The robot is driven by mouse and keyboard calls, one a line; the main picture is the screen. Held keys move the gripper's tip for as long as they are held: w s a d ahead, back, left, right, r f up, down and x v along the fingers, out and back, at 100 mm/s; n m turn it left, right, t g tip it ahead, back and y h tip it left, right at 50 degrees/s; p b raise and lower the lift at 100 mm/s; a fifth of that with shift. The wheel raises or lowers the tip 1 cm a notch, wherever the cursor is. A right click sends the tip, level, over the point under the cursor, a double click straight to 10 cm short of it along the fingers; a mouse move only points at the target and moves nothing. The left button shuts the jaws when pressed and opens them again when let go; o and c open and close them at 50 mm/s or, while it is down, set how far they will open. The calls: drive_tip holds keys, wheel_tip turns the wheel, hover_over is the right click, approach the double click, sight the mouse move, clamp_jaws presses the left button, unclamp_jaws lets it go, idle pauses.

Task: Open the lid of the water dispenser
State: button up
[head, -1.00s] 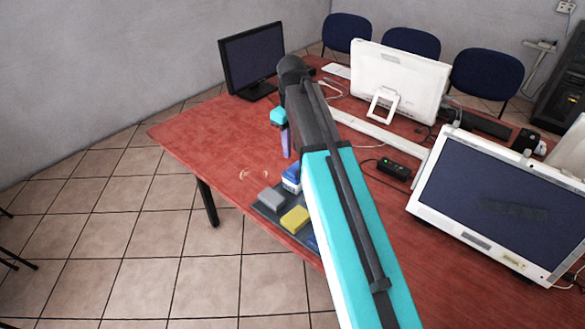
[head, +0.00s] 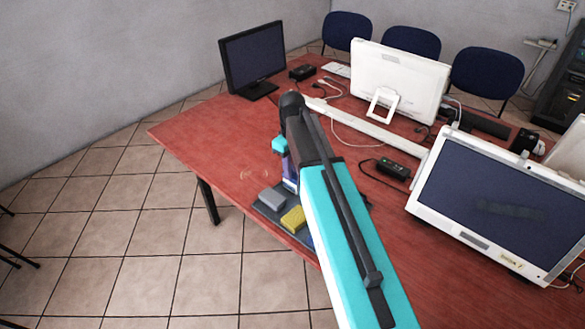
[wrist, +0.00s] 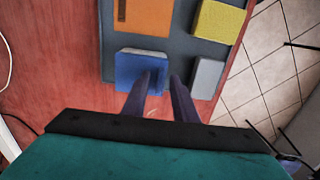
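No water dispenser is recognizable in either view. My gripper (wrist: 163,78) shows two purple fingers in the wrist view, apart with an empty gap between them. The left fingertip overlaps the right part of a blue block (wrist: 128,68); the right fingertip is just right of it. I cannot tell whether they touch it. The block sits on a dark grey tray (wrist: 180,57). In the head view my gripper (head: 287,168) is over the tray (head: 268,214), and my arm hides most of the blue block.
The tray also bears a grey block (head: 272,199), a yellow block (head: 293,219) and an orange block (wrist: 146,15). The red table (head: 215,130) also carries a black monitor (head: 251,55), white computers (head: 395,85), a black box (head: 393,169) and loose cables. The table's left end is clear.

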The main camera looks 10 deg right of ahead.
drive_tip(key=shift+f, duration=0.1)
drive_tip(key=shift+c, duration=0.2)
clamp_jaws()
drive_tip(key=shift+d, duration=0.15)
idle(1.1)
